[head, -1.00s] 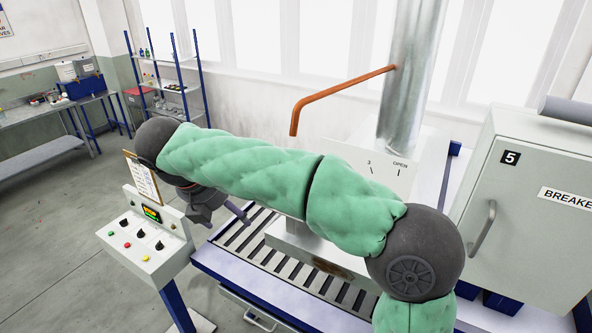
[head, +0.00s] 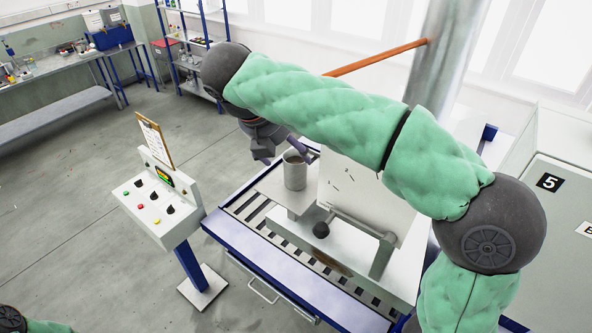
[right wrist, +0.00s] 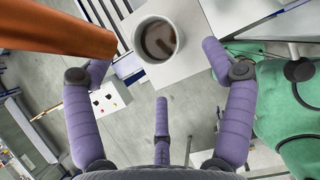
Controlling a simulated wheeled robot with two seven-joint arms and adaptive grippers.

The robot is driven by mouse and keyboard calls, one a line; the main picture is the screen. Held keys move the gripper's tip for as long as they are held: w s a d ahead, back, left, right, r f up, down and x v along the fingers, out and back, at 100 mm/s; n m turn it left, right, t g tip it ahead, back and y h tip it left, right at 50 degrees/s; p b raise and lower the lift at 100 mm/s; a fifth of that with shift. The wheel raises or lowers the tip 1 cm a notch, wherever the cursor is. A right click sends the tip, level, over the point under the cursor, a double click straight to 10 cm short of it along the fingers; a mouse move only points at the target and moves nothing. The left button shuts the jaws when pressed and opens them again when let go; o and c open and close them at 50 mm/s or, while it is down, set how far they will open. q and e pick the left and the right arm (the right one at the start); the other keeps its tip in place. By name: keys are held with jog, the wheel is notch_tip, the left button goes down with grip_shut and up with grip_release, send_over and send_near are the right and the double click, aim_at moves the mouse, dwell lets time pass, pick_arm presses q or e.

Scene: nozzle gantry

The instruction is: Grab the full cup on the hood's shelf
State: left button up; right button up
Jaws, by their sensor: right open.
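The full cup (head: 294,172), a light grey cylinder, stands upright on the hood's shelf (head: 270,187). In the right wrist view the cup (right wrist: 147,57) shows from above with dark brown liquid inside. My right gripper (head: 283,153) is just behind the cup, in part hidden by my own arm. In the right wrist view my right gripper (right wrist: 155,80) has its purple fingers spread wide and empty, with the cup ahead beyond the fingertips. I cannot tell whether any finger touches it. My left gripper is not in view.
An orange pipe (head: 375,58) runs above the hood and looms close in the right wrist view (right wrist: 60,30). The white hood panel (head: 355,190) stands right of the cup. A lever with a black knob (head: 321,230) is in front. A control box (head: 157,205) stands left.

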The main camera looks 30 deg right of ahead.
aim_at(292, 160)
jog(key=shift+w+d+f, duration=0.25)
jog(key=shift+d+f, duration=0.25)
jog(key=shift+f, duration=0.05)
jog(key=x, duration=0.2)
jog(key=p+x, duration=0.1)
jog(key=shift+a+f, duration=0.15)
jog(key=shift+f, duration=0.4)
jog(key=shift+w+d+f, duration=0.2)
jog(key=shift+d+f, duration=0.05)
jog(key=shift+f, duration=0.1)
jog(key=shift+a, duration=0.1)
jog(key=c, duration=1.2)
